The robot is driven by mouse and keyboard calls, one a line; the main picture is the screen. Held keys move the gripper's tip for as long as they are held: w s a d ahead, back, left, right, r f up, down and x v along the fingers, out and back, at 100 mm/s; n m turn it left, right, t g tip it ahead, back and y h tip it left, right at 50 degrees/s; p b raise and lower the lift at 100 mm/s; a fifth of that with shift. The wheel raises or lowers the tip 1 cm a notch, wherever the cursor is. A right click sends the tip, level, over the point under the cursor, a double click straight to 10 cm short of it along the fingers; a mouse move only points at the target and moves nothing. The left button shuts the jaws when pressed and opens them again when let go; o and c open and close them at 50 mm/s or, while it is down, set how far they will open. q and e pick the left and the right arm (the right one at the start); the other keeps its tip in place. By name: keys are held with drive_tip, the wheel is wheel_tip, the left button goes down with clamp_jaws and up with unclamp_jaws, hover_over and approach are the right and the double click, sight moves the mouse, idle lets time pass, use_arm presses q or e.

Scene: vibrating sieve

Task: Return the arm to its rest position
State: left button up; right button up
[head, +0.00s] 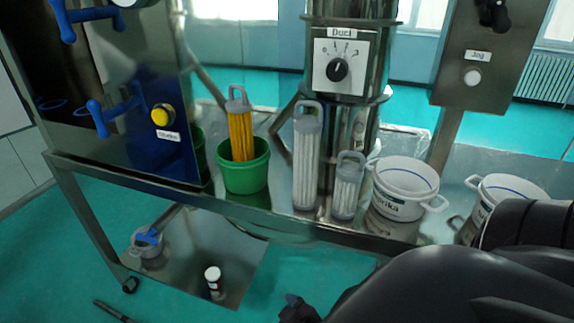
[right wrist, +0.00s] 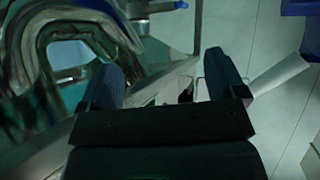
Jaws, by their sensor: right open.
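My right arm (head: 450,275) comes in from the lower right of the head view, large and dark, in front of the steel table's right part. A small dark part at its lower left end, at the bottom edge, is too unclear to read. In the right wrist view my right gripper (right wrist: 163,65) has its two dark fingers wide apart. Nothing is held between them. Behind the fingers are shiny curved metal and a pale panelled surface. My left gripper is not in view.
The steel table (head: 275,224) carries a green bucket (head: 245,176) with a yellow filter element, grey-white filter elements (head: 306,160), a white pot (head: 404,190) and another pot (head: 500,187). A machine column with a dial (head: 338,69) stands behind. A small jar (head: 214,279) is on the lower shelf.

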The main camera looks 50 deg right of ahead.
drive_tip(key=shift+s+a+f, duration=0.1)
drive_tip(key=shift+s+f, duration=0.3)
drive_tip(key=shift+s, duration=0.25)
drive_tip(key=shift+s+a+f, duration=0.1)
drive_tip(key=shift+s+f, duration=0.25)
drive_tip(key=shift+s, duration=0.3)
